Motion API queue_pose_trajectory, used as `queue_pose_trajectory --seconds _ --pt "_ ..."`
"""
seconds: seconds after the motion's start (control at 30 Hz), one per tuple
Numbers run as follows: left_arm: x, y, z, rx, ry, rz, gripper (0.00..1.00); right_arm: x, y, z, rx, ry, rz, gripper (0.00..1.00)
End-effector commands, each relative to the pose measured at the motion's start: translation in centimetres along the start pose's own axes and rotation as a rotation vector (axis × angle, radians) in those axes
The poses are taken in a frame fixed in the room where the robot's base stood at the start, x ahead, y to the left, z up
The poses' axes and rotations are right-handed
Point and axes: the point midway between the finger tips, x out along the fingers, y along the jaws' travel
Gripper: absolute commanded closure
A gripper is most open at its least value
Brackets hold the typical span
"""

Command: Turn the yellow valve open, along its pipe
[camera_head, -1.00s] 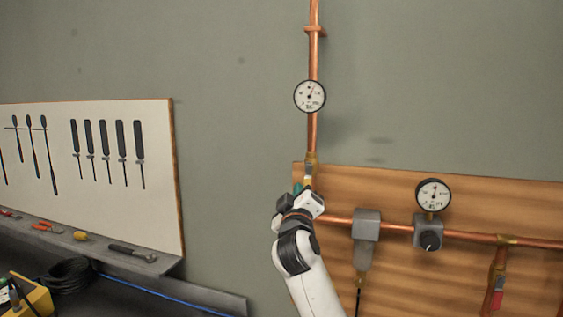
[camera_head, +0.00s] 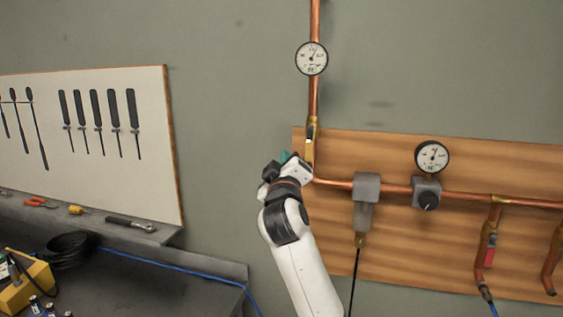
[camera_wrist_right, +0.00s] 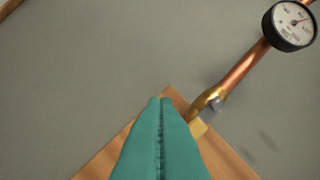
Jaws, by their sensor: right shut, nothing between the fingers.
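The yellow valve (camera_head: 310,148) sits on the vertical copper pipe (camera_head: 314,98), below the upper gauge. Its handle appears to point down, roughly along the pipe; its lower end is hard to make out beside my gripper. The fingers (camera_wrist_right: 161,102) also fill the lower middle of the wrist view. My left gripper is out of view.
A gauge (camera_head: 311,58) is on the pipe above the valve. A wooden board (camera_head: 400,150) carries a horizontal pipe (camera_head: 335,184), a grey regulator (camera_head: 427,193) with a second gauge, and a red-handled valve (camera_head: 490,250). A tool bench (camera_head: 200,262) stands at left.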

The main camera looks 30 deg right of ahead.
Motion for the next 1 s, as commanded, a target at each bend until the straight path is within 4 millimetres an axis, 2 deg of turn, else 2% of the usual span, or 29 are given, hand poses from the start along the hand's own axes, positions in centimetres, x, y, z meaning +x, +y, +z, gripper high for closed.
queue_pose_trajectory --seconds 0.03,0.2,0.33,0.53,1.0 --pt "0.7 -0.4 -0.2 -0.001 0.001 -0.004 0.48 -1.0 0.1 -0.1 0.003 -0.003 0.000 1.00" --pt "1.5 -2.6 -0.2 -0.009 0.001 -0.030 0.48 -3.7 -0.6 0.3 0.003 -0.004 0.001 1.00" --pt "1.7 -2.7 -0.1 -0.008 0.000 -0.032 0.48 -4.9 -1.0 0.4 0.001 -0.003 0.000 1.00" --pt "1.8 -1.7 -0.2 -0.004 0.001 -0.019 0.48 -5.3 -1.2 0.5 0.000 -0.001 0.001 1.00" --pt "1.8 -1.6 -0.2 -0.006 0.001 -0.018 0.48 -5.2 -1.0 0.5 -0.002 0.000 0.004 1.00"
